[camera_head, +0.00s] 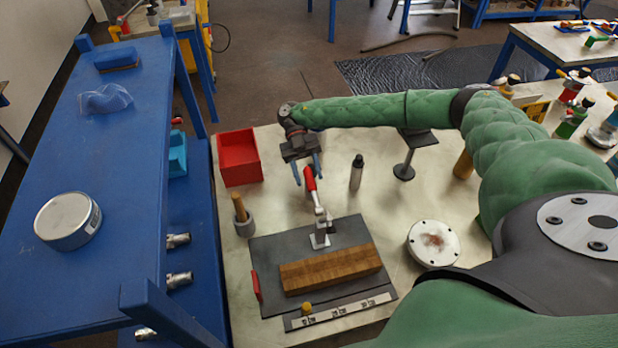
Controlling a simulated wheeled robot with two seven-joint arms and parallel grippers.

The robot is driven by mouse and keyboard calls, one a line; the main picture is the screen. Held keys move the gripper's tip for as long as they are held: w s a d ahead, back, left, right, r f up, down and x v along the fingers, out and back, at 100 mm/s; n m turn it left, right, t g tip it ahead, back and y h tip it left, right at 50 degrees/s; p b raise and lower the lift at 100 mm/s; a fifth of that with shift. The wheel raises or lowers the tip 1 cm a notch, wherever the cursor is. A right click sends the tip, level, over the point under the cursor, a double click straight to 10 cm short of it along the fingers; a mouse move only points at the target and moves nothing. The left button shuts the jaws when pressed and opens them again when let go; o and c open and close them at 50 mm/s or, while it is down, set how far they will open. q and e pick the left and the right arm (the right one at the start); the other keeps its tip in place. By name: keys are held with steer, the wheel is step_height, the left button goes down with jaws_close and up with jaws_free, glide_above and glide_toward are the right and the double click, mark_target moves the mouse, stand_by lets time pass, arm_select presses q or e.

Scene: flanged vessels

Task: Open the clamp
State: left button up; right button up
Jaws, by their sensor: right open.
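The clamp (320,218) is a toggle clamp with a red handle (310,179) and a metal base. It stands on a dark grey board (262,240) at the far edge of a wooden block (330,269). The handle points up and slightly away from the block. My right gripper (308,178) reaches in from the right over the table and points down. Its blue fingers are apart at the top of the red handle, seemingly on either side of it. Whether they touch it I cannot tell. My left gripper is not in view.
A blue shelf (110,200) borders the left.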

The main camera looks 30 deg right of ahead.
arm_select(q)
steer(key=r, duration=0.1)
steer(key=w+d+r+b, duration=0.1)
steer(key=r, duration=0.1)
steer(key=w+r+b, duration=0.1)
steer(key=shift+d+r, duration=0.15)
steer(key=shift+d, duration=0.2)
arm_select(e)
steer(key=v, duration=0.6)
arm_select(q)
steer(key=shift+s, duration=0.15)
